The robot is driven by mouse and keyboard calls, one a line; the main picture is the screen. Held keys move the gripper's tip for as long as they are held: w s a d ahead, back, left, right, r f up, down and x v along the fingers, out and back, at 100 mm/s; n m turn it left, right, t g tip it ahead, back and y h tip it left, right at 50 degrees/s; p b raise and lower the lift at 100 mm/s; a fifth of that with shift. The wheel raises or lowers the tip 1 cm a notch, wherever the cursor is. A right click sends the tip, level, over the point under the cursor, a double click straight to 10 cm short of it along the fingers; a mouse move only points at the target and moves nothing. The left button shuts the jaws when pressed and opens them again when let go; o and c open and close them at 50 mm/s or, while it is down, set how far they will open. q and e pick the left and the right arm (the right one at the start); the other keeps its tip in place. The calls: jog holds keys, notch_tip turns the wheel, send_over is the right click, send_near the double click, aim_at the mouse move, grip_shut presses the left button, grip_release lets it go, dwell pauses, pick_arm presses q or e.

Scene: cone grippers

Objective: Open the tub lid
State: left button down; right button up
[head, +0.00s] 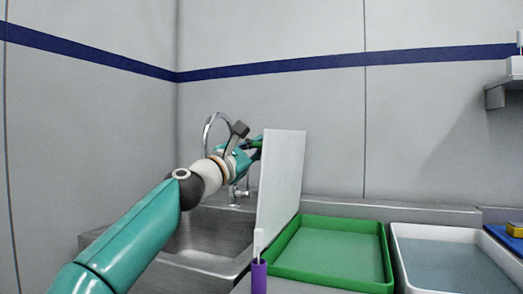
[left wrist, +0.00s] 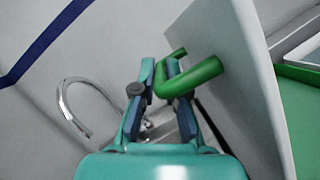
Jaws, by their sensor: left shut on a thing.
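The white lid (head: 282,180) stands nearly upright along the left side of the green tub (head: 345,225), whose inside is exposed and looks empty. My left gripper (head: 253,148) is at the lid's left face near its top. In the left wrist view, the gripper (left wrist: 160,68) is shut on the lid's green bar handle (left wrist: 200,78), beside the white lid panel (left wrist: 228,60). The lid partly hides the fingers' surroundings in the head view. My right gripper is not in view.
A metal sink (head: 205,240) with a curved tap (head: 208,128) lies left of the lid, under my left arm. A white tub (head: 397,262) stands right of the green one. A purple holder (head: 259,277) stands in front. A yellow object (head: 515,229) is at far right.

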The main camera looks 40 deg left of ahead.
pick_arm(q)
jog(key=shift+s+a+r, duration=0.2)
jog(key=shift+a, duration=0.2)
jog(key=shift+r, duration=0.1)
jog(key=c, duration=1.2)
grip_release()
jog(key=shift+w+d, duration=0.1)
jog(key=shift+f, duration=0.2)
jog(key=v, duration=1.2)
jog(key=shift+f, duration=0.15)
